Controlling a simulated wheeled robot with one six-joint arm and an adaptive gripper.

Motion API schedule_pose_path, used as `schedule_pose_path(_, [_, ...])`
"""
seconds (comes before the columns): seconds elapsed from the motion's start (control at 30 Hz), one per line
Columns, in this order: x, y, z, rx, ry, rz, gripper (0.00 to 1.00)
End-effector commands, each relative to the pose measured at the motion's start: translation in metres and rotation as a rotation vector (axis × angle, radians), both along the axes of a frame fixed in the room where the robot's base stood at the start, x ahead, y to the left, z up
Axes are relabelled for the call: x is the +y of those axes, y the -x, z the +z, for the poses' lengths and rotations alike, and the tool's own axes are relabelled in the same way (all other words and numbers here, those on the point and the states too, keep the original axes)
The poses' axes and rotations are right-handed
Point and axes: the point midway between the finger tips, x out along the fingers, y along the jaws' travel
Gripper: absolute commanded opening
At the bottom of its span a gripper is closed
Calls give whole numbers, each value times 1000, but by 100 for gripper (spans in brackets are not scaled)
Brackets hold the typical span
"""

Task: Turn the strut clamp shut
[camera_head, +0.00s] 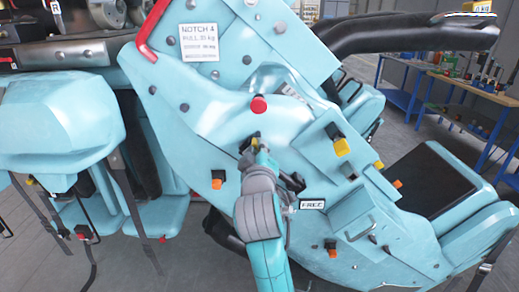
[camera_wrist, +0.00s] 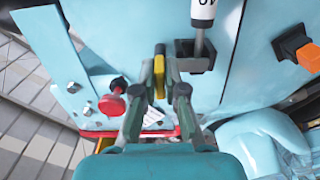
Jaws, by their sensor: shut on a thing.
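My gripper (camera_head: 256,148) reaches up to the light-blue coaster car's sloping panel. In the wrist view my gripper (camera_wrist: 160,85) is closed around a narrow yellow-and-black lever (camera_wrist: 159,65), which I take to be the strut clamp. A "FREE" label (camera_head: 312,204) sits on the panel at lower right of my gripper.
A red knob (camera_head: 259,104) stands above my gripper; it also shows in the wrist view (camera_wrist: 112,105). A white cylinder (camera_wrist: 203,12) on a black bracket (camera_wrist: 189,48) is close beside the lever.

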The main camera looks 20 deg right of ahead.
Motion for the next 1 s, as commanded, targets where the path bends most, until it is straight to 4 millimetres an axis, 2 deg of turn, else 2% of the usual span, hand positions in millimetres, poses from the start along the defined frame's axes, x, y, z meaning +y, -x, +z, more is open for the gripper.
schedule_pose_path(0.2, [0, 0, -3, 6, 0, 0, 0])
schedule_pose_path(0.23, [0, 0, -3, 6, 0, 0, 13])
schedule_pose_path(0.3, [0, 0, -2, 6, 0, 0, 30])
schedule_pose_path(0.33, [0, 0, -2, 5, 0, -1, 35])
schedule_pose_path(0.73, [3, 6, -1, 2, 0, 1, 35])
schedule_pose_path(0.87, [8, 23, -1, 2, 0, 3, 35])
schedule_pose_path(1.0, [17, 50, -1, 2, 0, 3, 35])
